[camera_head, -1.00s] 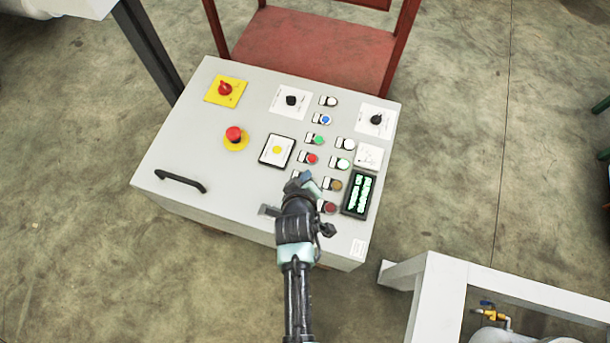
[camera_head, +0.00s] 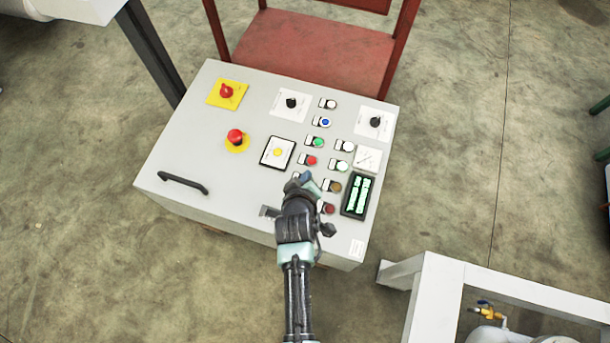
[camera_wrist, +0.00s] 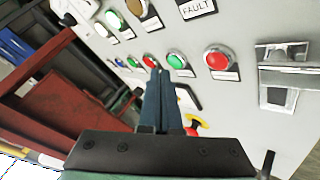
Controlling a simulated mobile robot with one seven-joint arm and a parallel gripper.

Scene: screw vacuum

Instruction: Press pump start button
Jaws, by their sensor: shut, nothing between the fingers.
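The grey control panel (camera_head: 225,165) carries the buttons. My gripper (camera_head: 305,181) is shut and empty over its lower middle, hiding part of the left button column. In the wrist view my shut fingertips (camera_wrist: 160,72) point at the panel between a red button (camera_wrist: 150,60) and a green button (camera_wrist: 178,62), very near the green one. Contact cannot be told. Another red button (camera_wrist: 217,60) is to the right. In the head view a green button (camera_head: 318,142) and a red button (camera_head: 310,160) show above my gripper. The small labels are unreadable, so I cannot tell which starts the pump.
A lit display (camera_head: 357,195) is right of my gripper. A red chair-like frame (camera_head: 315,50) stands behind. A white frame (camera_head: 440,300) stands lower right.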

